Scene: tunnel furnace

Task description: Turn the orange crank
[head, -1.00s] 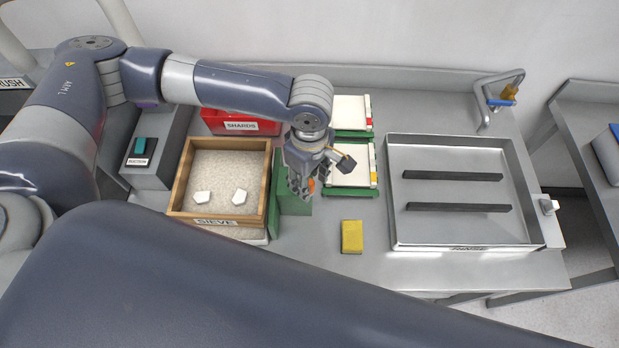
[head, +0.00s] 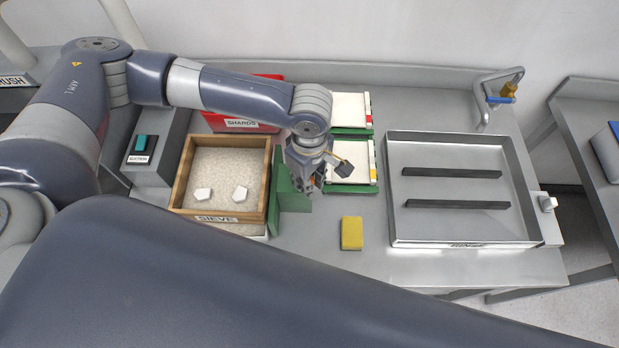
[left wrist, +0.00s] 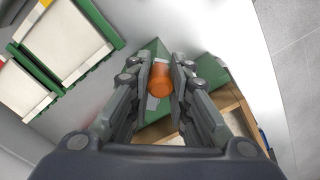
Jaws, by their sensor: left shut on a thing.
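The orange crank (left wrist: 160,78) shows in the left wrist view as a short round orange knob in front of a green housing (left wrist: 150,62). My left gripper (left wrist: 162,88) has its two fingers on either side of the knob and is shut on it. In the head view my left gripper (head: 308,184) points down beside the green housing (head: 291,194), right of the sieve, and hides the crank. The wooden sieve (head: 186,172) holds pale sand-like material and two white shards. My right gripper is not in view.
A red shards bin (head: 215,122) and two green-edged trays (head: 348,187) stand behind the gripper. A yellow sponge (head: 351,233) lies in front. A metal rinse basin (head: 465,150) stands to the right. A grey switch box (head: 155,165) stands left of the sieve.

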